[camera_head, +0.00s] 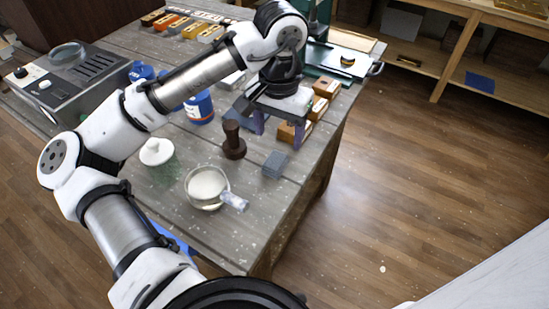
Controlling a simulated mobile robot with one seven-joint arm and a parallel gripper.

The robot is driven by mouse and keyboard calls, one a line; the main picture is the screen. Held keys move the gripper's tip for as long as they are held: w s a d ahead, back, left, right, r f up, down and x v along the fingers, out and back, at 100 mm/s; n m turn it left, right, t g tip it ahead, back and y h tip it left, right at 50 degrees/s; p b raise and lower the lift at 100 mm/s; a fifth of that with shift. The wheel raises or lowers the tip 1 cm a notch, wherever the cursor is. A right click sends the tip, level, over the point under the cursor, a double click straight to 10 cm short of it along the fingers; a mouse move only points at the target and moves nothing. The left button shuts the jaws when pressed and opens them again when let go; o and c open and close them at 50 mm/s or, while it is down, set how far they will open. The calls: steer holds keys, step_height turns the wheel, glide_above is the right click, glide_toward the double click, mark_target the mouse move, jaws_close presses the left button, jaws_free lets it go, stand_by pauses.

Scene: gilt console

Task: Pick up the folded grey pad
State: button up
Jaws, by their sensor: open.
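The folded grey pad (275,164) is a small blue-grey stack lying on the grey wooden table (215,238), close to its right edge. My gripper (277,135) is above the table, a little beyond the pad in the picture and apart from it. Its two purplish fingers are spread and point down, one on each side of an empty gap. I see nothing held between them. The pad is in full view, with no finger over it.
A dark brown stamp-like tool (233,140) stands left of the pad. A glass bowl of white powder (206,187) is nearer me. Orange-brown blocks (318,107) sit behind, by the right fingertip. A white-lidded jar (157,152) and blue-labelled container (199,107) stand left.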

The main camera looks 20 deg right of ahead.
mark_target(275, 159)
step_height(275, 159, down, 3)
steer(key=shift+f, duration=0.2)
steer(key=shift+w+a+f+p, duration=0.15)
steer(key=shift+f+p, duration=0.35)
steer(key=shift+f, duration=0.85)
steer(key=shift+s+a+f+p, duration=0.15)
steer(key=shift+f+p, duration=0.3)
steer(key=shift+f, duration=0.9)
steer(key=shift+w, duration=0.1)
steer(key=shift+c, duration=0.5)
steer(key=c, duration=0.9)
